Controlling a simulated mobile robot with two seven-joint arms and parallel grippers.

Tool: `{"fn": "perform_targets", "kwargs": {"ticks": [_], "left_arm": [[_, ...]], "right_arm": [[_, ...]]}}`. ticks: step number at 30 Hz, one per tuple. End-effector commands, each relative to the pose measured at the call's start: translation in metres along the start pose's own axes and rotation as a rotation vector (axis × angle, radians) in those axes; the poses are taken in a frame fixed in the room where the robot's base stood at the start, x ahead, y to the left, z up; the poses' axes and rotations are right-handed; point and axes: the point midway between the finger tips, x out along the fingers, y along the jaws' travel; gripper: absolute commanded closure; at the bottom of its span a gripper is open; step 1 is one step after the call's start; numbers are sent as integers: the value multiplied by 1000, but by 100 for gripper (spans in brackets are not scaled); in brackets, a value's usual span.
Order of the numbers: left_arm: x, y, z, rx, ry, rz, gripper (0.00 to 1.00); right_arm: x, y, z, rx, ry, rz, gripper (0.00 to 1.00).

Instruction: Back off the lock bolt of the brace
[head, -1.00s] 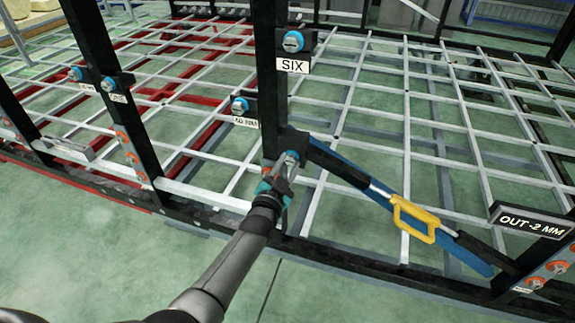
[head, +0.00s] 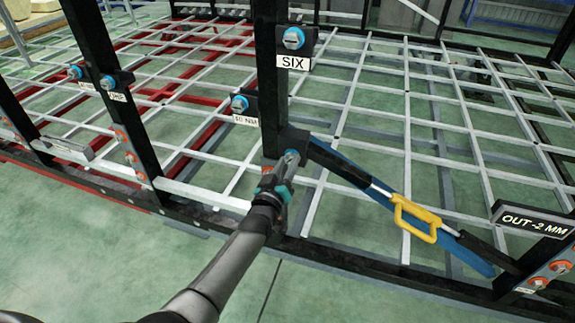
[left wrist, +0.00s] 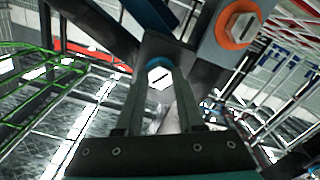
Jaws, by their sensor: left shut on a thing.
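My right gripper is not in view.
A sign "OUT -2 MM" (head: 530,220) stands at the right. A bolt with an orange ring (left wrist: 240,25) is close to the fingers. The front floor is clear.

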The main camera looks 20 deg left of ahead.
Motion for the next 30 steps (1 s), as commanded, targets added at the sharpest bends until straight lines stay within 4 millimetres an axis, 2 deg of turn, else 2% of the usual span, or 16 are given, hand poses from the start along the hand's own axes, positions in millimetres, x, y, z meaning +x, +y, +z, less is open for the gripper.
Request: {"fn": "perform_targets", "kwargs": {"ticks": [1,30], "left_arm": [[3,2,-5,-46,11,5,100],[3,2,-5,-970,11,12,100]], "right_arm": [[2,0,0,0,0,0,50],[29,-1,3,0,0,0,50]]}}
